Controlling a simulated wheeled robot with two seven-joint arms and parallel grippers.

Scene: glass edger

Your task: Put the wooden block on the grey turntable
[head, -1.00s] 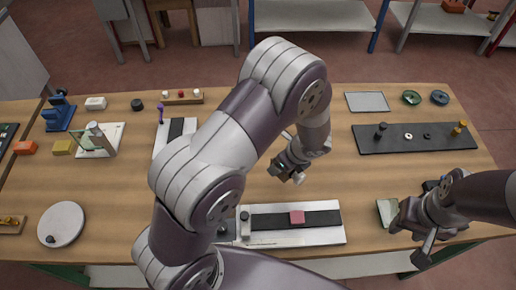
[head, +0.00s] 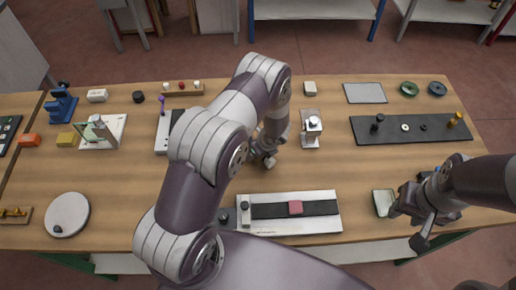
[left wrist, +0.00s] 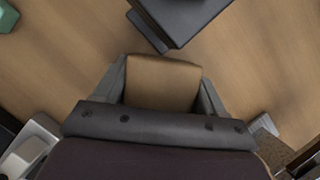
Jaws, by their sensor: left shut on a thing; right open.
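The wooden block (left wrist: 162,82) is tan and sits between the two fingers of my left gripper (left wrist: 161,90) in the left wrist view, which is shut on it. In the head view my left gripper (head: 264,158) is over the middle of the table, partly hidden by my arm; the block cannot be made out there. The grey turntable (head: 68,208) is a round disc at the left front of the table, with a small dark knob at its lower edge, well left of my left gripper. My right gripper (head: 418,216) is open at the right front.
A long white fixture (head: 290,226) with a black strip and pink block lies at the front middle. A glass-holding stand (head: 100,132) and yellow block (head: 66,140) are behind the turntable. A small clamp device (head: 311,125) stands right of my left gripper.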

